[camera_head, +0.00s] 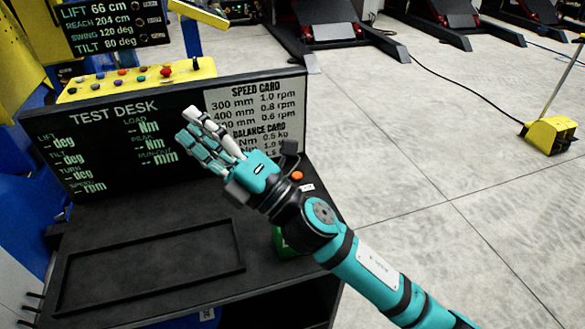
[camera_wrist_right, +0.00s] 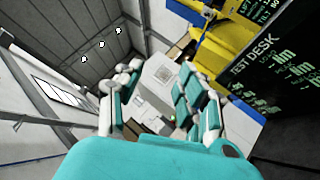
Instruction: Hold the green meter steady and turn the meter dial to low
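A green object (camera_head: 280,243), likely the green meter, stands on the black desk in the head view. My right forearm hides most of it, and I cannot make out its dial. My right gripper (camera_head: 208,138) is a teal and white hand, raised above the desk in front of the display panel. Its fingers are extended and nothing is between them. In the right wrist view its fingers (camera_wrist_right: 150,100) are spread apart and empty, and the meter does not show. My left gripper is in neither view.
The test desk (camera_head: 270,210) has a rimmed recess (camera_head: 150,265) at its left and an orange button (camera_head: 297,175) near the right edge. The display panel (camera_head: 110,160) stands at its back, with a yellow control box (camera_head: 135,80) behind.

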